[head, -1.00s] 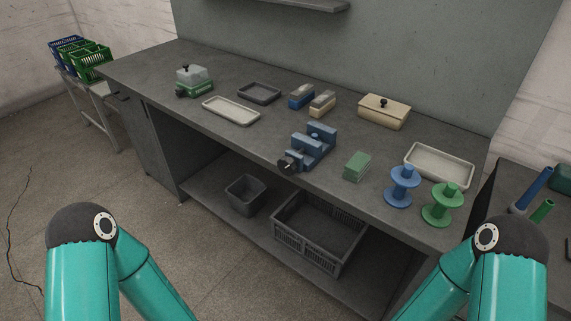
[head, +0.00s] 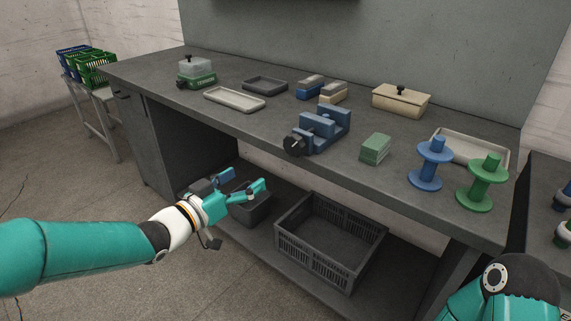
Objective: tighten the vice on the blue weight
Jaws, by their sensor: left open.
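The blue vice (head: 322,131) stands on the bench near its front edge, with its dark round handle (head: 293,145) facing front left. Its body and jaws are all blue, so I cannot tell whether a separate blue weight sits between the jaws. A small blue block with a greyish top (head: 309,88) lies behind the vice, next to a beige one. My left gripper (head: 247,181) is open, in front of the bench and below the level of its top, left of and lower than the vice handle, apart from it. My right gripper is out of view; only part of that arm shows.
A green block (head: 375,149), a blue spool (head: 430,165) and a green spool (head: 482,184) stand right of the vice. Left are a pale tray (head: 234,99) and a dark tray (head: 265,86). A black crate (head: 331,244) sits on the lower shelf.

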